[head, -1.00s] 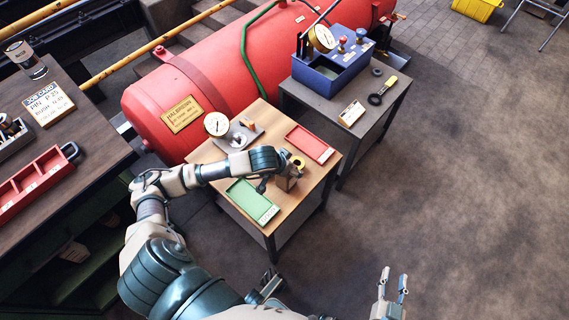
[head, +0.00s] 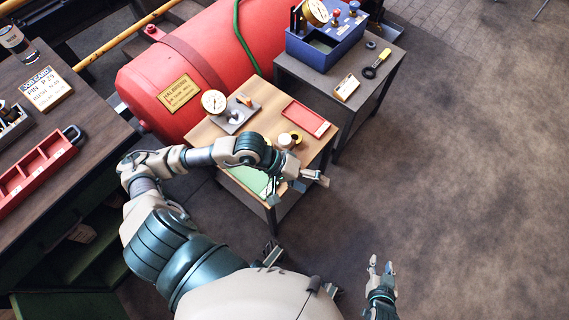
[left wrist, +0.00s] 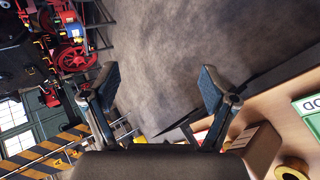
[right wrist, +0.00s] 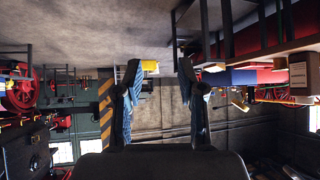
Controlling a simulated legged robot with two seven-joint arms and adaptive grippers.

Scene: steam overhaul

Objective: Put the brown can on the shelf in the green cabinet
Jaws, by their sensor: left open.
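A brown block-like object (left wrist: 257,148), which may be the brown can, stands on the wooden table beside a yellow roll at the right of the left wrist view. A brown object with a pale label (right wrist: 303,73) also shows at the right edge of the right wrist view. In the head view my left arm partly covers that spot. My left gripper (head: 303,184) is open and empty, over the table's front right edge. My right gripper (head: 381,267) is open and empty above the floor. The green cabinet (head: 75,303) is at lower left, under the workbench, with open dark shelves.
A dark labelled can (head: 14,42) stands on the workbench. The red tank (head: 205,60) lies behind. The floor at right is clear.

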